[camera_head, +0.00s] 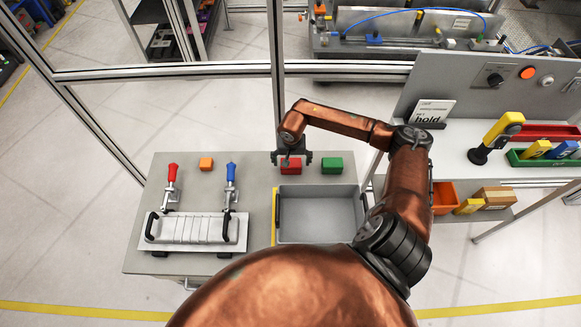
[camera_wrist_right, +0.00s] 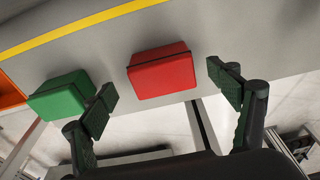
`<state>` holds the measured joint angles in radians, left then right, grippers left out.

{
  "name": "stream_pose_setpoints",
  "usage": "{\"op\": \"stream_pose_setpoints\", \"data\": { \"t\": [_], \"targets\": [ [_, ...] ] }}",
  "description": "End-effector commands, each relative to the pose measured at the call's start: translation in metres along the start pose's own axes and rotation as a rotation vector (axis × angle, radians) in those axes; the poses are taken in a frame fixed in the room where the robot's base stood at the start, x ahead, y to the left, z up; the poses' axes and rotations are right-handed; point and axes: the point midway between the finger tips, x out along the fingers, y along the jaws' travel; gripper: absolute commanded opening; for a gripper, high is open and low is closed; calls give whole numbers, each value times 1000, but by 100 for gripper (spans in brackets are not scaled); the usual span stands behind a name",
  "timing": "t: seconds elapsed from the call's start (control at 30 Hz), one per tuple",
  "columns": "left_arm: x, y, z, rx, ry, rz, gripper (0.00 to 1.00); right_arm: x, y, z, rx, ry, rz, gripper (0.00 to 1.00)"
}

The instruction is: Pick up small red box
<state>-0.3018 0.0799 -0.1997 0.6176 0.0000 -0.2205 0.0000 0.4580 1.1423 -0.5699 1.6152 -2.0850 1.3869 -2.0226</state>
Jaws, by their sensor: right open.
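The small red box (camera_head: 291,168) sits on the grey table near its back edge. In the right wrist view the red box (camera_wrist_right: 161,71) lies ahead of and between the two spread fingers. My right gripper (camera_head: 291,155) is above the red box in the head view, pointing down at it. In the wrist view my right gripper (camera_wrist_right: 167,94) is open and empty, its fingers apart from the box. My left gripper is in neither view.
A green box (camera_head: 332,164) stands just right of the red box. A metal post (camera_head: 276,75) rises behind.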

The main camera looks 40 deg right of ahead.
Motion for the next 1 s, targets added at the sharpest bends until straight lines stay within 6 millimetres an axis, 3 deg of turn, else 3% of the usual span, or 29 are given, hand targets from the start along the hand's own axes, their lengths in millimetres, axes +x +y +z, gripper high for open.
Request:
{"op": "stream_pose_setpoints", "data": {
  "t": [0.4, 0.7, 1.0],
  "targets": [
    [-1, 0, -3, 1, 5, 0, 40, 51, -2, -6, 1, -1, -1, 82],
    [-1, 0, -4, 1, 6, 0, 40, 55, -2, -6, 0, 1, -1, 81],
    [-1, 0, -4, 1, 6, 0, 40, 54, -2, -6, 0, 1, -1, 61]
  ]
}}
